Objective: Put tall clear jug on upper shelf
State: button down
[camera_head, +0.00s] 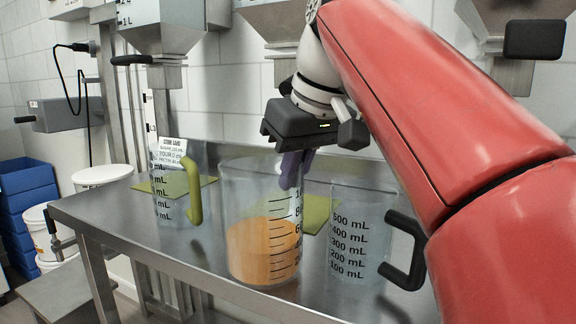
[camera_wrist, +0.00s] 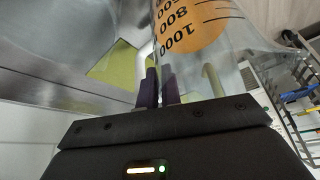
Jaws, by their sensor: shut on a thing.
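A tall clear jug (camera_head: 262,190) with orange contents and black volume marks stands upright at the middle of the steel table (camera_head: 150,243). Whether the jug's base touches the table is hard to tell. No upper shelf is clearly seen.
A clear jug with a green handle (camera_head: 194,190) stands left, a clear jug with a black handle (camera_head: 407,250) close on the right. Green mats (camera_head: 318,214) lie behind. Steel hoppers (camera_head: 160,30) hang above. Blue crates (camera_head: 28,190) and white buckets (camera_head: 100,175) stand at far left.

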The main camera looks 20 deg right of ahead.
jog(key=w+d, duration=0.2)
jog(key=d, duration=0.1)
jog(key=shift+w+f, duration=0.25)
jog(key=shift+w, duration=0.15)
jog(key=shift+f, duration=0.15)
jog(key=c, duration=1.6)
grip_release()
